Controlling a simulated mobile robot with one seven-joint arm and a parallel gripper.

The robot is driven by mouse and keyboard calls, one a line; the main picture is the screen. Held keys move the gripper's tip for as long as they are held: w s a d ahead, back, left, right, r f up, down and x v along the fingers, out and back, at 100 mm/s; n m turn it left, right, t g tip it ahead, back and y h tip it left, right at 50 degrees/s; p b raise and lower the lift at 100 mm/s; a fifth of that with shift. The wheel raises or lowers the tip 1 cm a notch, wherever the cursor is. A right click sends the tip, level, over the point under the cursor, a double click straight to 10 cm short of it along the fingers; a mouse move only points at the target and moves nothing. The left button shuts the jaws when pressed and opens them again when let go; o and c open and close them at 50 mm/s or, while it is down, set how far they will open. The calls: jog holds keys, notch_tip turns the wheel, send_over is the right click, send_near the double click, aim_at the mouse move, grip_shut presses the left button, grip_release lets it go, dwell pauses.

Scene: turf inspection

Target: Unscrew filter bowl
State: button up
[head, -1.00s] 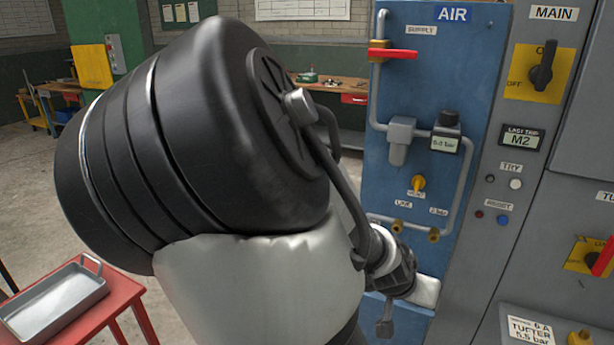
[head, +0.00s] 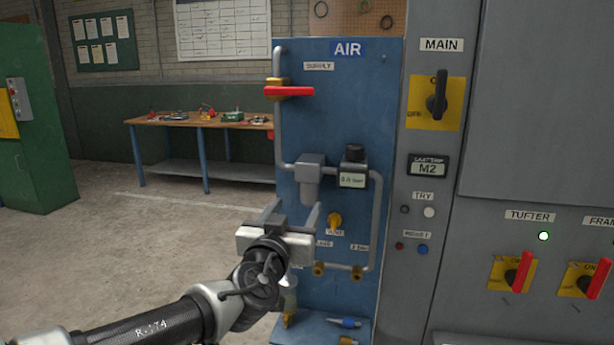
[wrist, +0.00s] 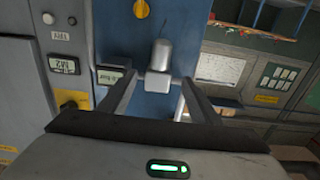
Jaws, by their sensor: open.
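The grey filter bowl (head: 308,190) hangs under its square filter head (head: 311,160) on the blue air panel (head: 345,110). In the wrist view the bowl (wrist: 162,53) appears upside down, with the head (wrist: 158,82) below it. My gripper (head: 293,208) is open and empty, its fingers pointing up toward the panel, just below and left of the bowl in the head view. In the wrist view my gripper (wrist: 163,80) has its two fingers either side of the filter. I cannot tell how far it is from them in depth.
A red supply handle (head: 289,92) lies horizontal above the filter. A regulator with a display (head: 353,178) is close right of it, joined by grey pipe. A yellow knob (head: 334,219) sits below. A grey switch cabinet (head: 430,250) adjoins at right. The left floor is open.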

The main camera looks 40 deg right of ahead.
aim_at(306, 195)
jog(key=x, duration=1.3)
jog(key=shift+w+d+f+b, duration=0.1)
jog(key=shift+w+d+b, duration=0.15)
jog(key=shift+b, duration=0.1)
jog(key=shift+a, duration=0.1)
jog(key=c, duration=1.2)
jog(key=shift+w+a+m+g+h, duration=0.1)
jog(key=shift+w+m+g+h, duration=0.05)
jog(key=shift+m+g+h, duration=0.55)
jog(key=shift+m+g+h+b, duration=0.3)
jog(key=shift+g+b, duration=0.1)
jog(key=shift+g, duration=0.3)
jog(key=shift+d+f+b, duration=0.2)
jog(key=shift+f+b, duration=0.2)
jog(key=shift+f, duration=0.15)
jog(key=shift+c, duration=0.5)
jog(key=shift+f+b, duration=2.2)
jog(key=shift+f, duration=0.3)
